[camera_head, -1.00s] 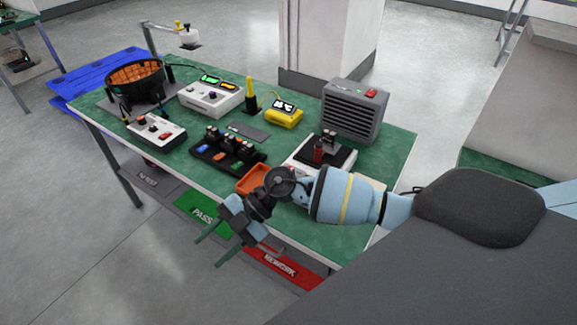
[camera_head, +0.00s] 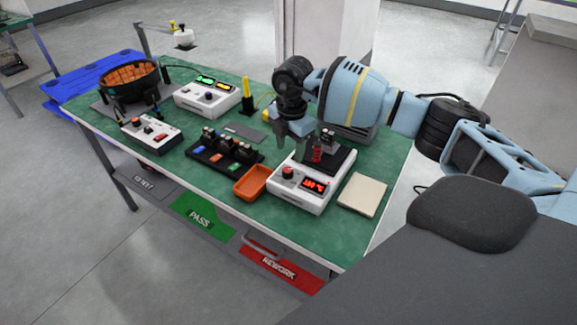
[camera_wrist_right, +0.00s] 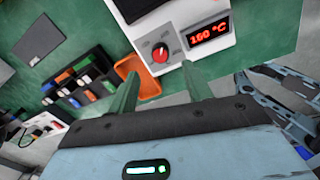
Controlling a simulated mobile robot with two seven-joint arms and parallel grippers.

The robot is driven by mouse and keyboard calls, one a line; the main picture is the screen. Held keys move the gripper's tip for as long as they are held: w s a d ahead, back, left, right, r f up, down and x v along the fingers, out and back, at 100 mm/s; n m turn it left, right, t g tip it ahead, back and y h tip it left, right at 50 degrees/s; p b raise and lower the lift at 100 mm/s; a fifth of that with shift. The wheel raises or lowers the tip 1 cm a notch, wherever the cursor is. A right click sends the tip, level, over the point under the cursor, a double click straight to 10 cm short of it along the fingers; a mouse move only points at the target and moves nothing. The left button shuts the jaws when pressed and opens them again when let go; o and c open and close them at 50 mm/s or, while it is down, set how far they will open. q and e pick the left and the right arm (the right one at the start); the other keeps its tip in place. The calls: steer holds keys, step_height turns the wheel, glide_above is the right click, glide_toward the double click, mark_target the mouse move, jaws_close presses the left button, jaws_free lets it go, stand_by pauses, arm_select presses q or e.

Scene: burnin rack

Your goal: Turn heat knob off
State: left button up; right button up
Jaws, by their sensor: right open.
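The heat station is a white box (camera_head: 292,200) near the front right of the green table, with a black plate and a red clamp-like part on top. Its heat knob (camera_head: 288,171) is grey with a red face, left of a lit red display (camera_head: 315,185). In the wrist view the knob (camera_wrist_right: 160,54) sits beside the display (camera_wrist_right: 209,32), which reads about 160 °C. My right gripper (camera_head: 294,142) is open and empty, above and behind the knob. In the wrist view its fingers (camera_wrist_right: 161,84) are spread, apart from the knob. My left gripper is not in view.
An orange tray (camera_head: 253,182) lies just left of the heat station, and a beige pad (camera_head: 362,195) lies to its right. A black rack (camera_head: 224,155) with coloured parts and a white control box (camera_head: 151,134) stand farther left. The table's front edge is close.

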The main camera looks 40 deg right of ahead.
mark_target(289, 169)
step_height(289, 169, down, 7)
steer(key=shift+w+f, duration=0.15)
steer(key=shift+c, duration=0.4)
steer(key=c, duration=0.9)
